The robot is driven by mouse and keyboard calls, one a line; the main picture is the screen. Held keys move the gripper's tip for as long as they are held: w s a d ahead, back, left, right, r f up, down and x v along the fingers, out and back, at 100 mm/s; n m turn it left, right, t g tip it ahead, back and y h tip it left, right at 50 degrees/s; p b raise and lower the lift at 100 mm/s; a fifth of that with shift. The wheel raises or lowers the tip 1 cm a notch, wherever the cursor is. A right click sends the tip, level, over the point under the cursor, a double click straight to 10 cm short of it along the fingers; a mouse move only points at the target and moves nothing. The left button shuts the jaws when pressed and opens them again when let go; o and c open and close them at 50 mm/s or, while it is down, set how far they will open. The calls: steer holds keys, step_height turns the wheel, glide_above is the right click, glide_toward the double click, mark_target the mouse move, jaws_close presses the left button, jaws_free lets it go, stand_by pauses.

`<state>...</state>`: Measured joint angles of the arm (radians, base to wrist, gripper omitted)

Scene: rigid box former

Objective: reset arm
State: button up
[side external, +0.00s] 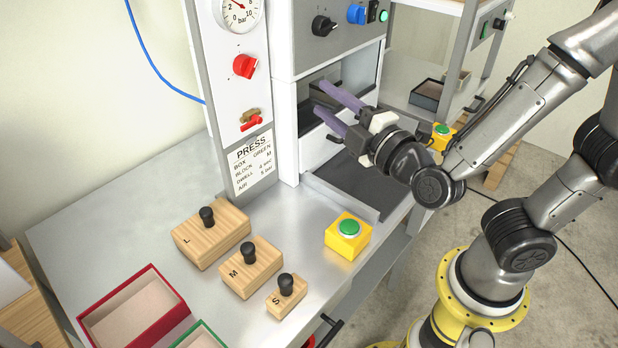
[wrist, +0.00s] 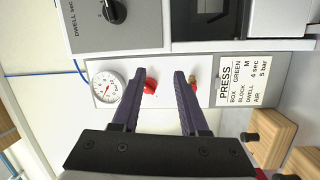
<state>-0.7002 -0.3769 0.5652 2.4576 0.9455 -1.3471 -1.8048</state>
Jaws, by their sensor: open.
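My gripper (side external: 320,98) is raised in front of the press (side external: 338,165), near its opening, in the side view. Its two purple fingers are apart with nothing between them. In the wrist view the fingers (wrist: 160,78) point at the white panel with the gauge (wrist: 109,87), the red knob (wrist: 150,86) and the PRESS label (wrist: 232,93). The label reads box green, block M, dwell 4 sec, air 5 bar.
Wooden blocks L (side external: 210,236), M (side external: 250,270) and S (side external: 286,298) stand on the metal table. A yellow box with a green button (side external: 348,238) is right of them. A red box (side external: 150,300) and a partly cut-off green box (side external: 203,336) are at the front.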

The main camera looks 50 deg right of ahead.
steer(key=d+r+m+y, duration=0.2)
steer(key=d+r+m, duration=0.15)
steer(key=r, duration=0.25)
steer(key=s+d+f+m+g+y, duration=0.1)
steer(key=s+f+m+g, duration=0.4)
steer(key=s, duration=0.3)
steer(key=s+d+f+m+g+y, duration=0.1)
steer(key=s+f+m+g, duration=0.4)
steer(key=s, duration=0.4)
steer(key=f+g, duration=0.1)
steer(key=g, duration=0.1)
steer(key=shift+g, duration=0.4)
steer(key=shift+s, duration=0.1)
